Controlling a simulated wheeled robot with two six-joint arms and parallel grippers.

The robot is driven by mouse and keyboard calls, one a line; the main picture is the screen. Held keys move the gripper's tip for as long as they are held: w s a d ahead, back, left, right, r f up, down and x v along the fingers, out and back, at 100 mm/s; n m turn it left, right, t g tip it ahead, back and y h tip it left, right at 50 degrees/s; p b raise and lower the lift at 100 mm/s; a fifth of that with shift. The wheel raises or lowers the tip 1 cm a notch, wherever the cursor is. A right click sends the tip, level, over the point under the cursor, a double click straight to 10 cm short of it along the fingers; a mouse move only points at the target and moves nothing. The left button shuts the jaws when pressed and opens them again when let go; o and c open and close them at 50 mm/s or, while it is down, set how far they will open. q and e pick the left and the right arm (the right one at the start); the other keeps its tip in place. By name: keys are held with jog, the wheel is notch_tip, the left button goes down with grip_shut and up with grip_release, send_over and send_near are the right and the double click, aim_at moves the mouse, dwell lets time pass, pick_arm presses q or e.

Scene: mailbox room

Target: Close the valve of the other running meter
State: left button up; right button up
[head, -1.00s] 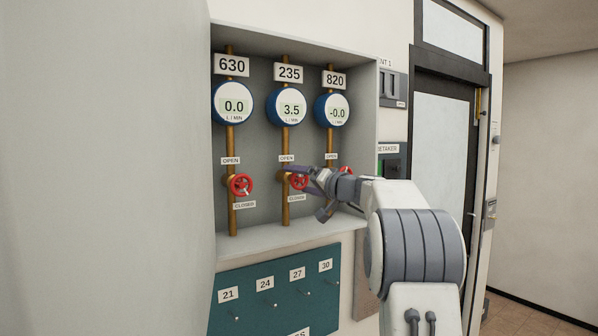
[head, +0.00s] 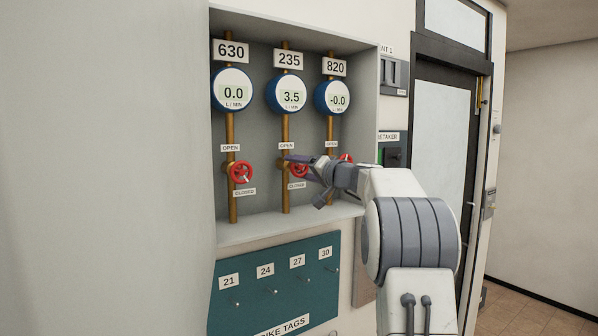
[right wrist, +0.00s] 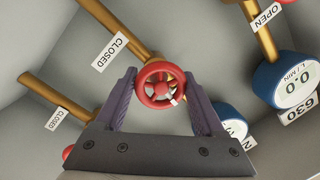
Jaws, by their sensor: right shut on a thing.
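Three round blue meters hang on brass pipes in a wall recess. The 630 meter (head: 233,91) reads 0.0, the 235 meter (head: 291,95) reads 3.5, and the 820 meter (head: 332,97) reads -0.0. The red valve wheel under 235 (head: 297,170) is partly covered by my right gripper (head: 304,180). In the right wrist view my right gripper (right wrist: 160,83) has its fingers on both sides of this red wheel (right wrist: 158,85), shut on its rim. The 630 valve wheel (head: 240,172) is free; the 820 wheel (head: 346,158) is mostly hidden behind my gripper. My left gripper is out of view.
OPEN and CLOSED labels sit above and below the valves. The recess ledge (head: 262,229) runs below. A teal key board (head: 275,288) with numbered hooks is under it. A dark door (head: 440,130) stands at the right, and a pale surface fills the left.

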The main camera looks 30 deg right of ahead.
jog(key=m+b, duration=0.3)
jog(key=shift+f+t, duration=0.2)
jog(key=shift+t, duration=0.1)
jog(key=m+b, duration=0.2)
jog(key=m, duration=0.2)
jog(key=shift+r, duration=0.1)
jog(key=m+b, duration=0.1)
jog(key=m, duration=0.3)
jog(key=shift+r+t+h+b, duration=0.1)
jog(key=shift+t+h+b, duration=0.2)
jog(key=shift+h+b, duration=0.1)
jog(key=m, duration=0.4)
jog(key=shift+h, duration=0.3)
jog(key=m, duration=0.4)
jog(key=shift+r+h, duration=0.1)
jog(key=shift+h, duration=0.3)
jog(key=m+h, duration=0.1)
jog(key=m, duration=0.3)
jog(key=shift+r, duration=0.1)
jog(key=m+p, duration=0.2)
jog(key=m, duration=0.2)
jog(key=shift+h, duration=0.3)
jog(key=shift+m+h+p, duration=0.3)
jog(key=shift+m+p, duration=0.75)
jog(key=shift+m, duration=1.45)
jog(key=shift+d, duration=0.1)
